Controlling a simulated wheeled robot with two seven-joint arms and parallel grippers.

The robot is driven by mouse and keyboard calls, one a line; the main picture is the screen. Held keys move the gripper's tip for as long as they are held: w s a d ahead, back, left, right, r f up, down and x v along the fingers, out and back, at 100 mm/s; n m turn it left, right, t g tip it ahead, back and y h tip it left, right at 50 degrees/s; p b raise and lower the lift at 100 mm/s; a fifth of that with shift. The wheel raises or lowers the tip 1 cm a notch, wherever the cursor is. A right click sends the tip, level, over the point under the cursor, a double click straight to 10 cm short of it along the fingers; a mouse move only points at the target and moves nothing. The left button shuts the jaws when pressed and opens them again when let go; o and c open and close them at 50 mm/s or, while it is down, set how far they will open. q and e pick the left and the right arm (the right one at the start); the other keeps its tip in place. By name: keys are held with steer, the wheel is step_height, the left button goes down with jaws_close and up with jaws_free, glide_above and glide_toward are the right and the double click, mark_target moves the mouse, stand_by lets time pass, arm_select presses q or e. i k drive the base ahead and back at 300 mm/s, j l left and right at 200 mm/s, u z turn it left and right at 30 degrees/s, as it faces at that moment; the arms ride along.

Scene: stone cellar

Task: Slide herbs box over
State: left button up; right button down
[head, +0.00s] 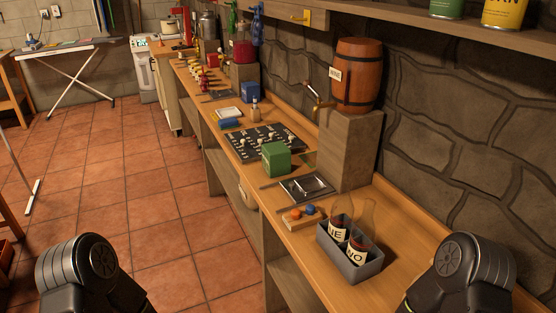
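A green box (276,158) stands on the long wooden bench, at the near edge of a dark board with pale markings (250,146). No label can be read on it, so I cannot tell for sure that it is the herbs box. A blue box (250,92) stands farther back on the bench. Only rounded dark parts of my two arms show at the bottom left and bottom right corners. Neither gripper is in the picture.
A metal tray (307,188) lies just nearer than the green box. A grey caddy (350,262) with bottles stands closer. The tiled floor (150,200) left of the bench is clear.

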mark_target(276, 158)
steer(key=i+j+u, duration=0.15)
steer(key=i+j, duration=0.65)
steer(key=i+j+u, duration=0.1)
steer(key=i+j, duration=0.6)
steer(key=i, duration=0.2)
